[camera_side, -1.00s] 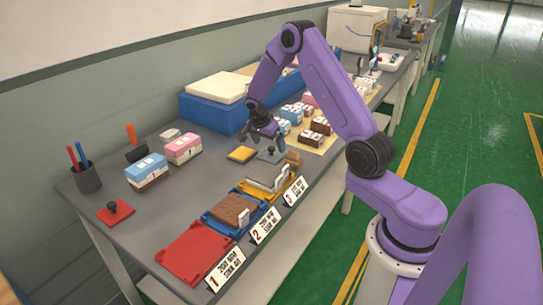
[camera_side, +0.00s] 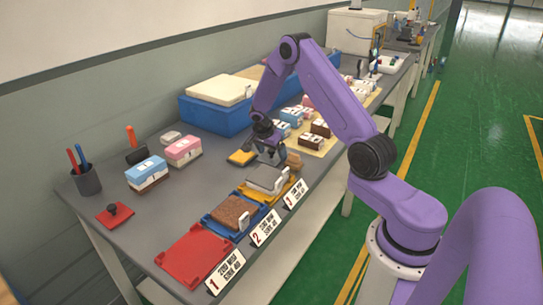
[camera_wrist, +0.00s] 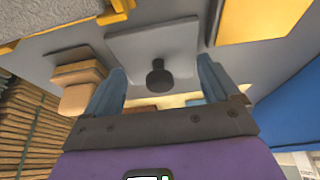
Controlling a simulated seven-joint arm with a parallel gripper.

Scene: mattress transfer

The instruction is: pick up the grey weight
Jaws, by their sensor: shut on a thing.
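The grey weight (camera_wrist: 150,45) is a flat grey plate with a dark round knob on top. In the wrist view it lies between the two blue-grey fingers of my gripper (camera_wrist: 160,85), one finger at each side, and the knob stands in the gap between them. In the side view my gripper (camera_side: 270,154) is low over the bench, between the yellow pad and a small wooden block, and hides most of the weight. My gripper is shut on the grey weight. I cannot tell whether the weight is clear of the bench.
A yellow pad (camera_side: 241,157) lies just left of my gripper, and a wooden block (camera_side: 294,160) stands close on its right. Numbered trays hold a grey block (camera_side: 267,178) and a brown block (camera_side: 231,212). A blue box (camera_side: 213,116) stands behind. A red weight (camera_side: 115,214) lies front left.

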